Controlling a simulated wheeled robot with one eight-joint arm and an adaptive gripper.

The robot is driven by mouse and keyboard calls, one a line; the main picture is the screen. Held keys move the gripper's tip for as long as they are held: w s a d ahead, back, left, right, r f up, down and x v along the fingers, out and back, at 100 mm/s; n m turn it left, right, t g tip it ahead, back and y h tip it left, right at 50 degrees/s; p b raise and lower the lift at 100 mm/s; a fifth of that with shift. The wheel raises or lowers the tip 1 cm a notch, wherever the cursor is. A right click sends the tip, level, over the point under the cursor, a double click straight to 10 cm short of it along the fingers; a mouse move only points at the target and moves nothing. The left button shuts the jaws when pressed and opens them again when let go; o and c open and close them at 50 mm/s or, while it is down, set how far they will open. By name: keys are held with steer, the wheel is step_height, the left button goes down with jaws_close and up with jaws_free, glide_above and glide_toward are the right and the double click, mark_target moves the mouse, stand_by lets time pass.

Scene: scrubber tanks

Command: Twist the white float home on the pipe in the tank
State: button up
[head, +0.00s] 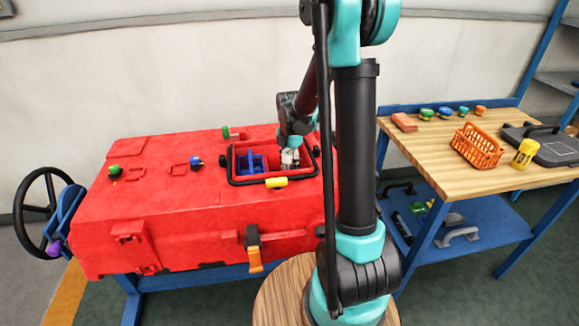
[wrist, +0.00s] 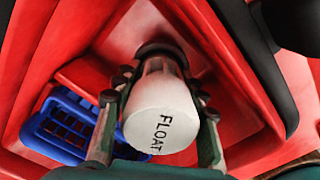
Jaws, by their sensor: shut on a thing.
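The white float (wrist: 160,112), marked "FLOAT", sits at the end of a dark pipe fitting (wrist: 160,50) inside the red tank (wrist: 215,55) in the wrist view. My gripper (wrist: 160,130) has one finger on each side of the float and is shut on it. In the head view, my gripper (head: 290,158) reaches down into the tank's opening, at its right part. The black-rimmed opening of the red tank (head: 130,215) surrounds it. Whether the float is fully seated on the pipe cannot be told.
A blue basket (wrist: 65,125) lies in the tank left of the float; it also shows in the head view (head: 250,163). A yellow handle (head: 277,183) is at the opening's front edge. A wooden bench (head: 425,150) with an orange basket (head: 477,146) stands to the right.

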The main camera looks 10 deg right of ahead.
steer(key=shift+m, duration=0.7)
steer(key=shift+m, duration=1.3)
steer(key=shift+m, duration=1.1)
steer(key=shift+m, duration=1.5)
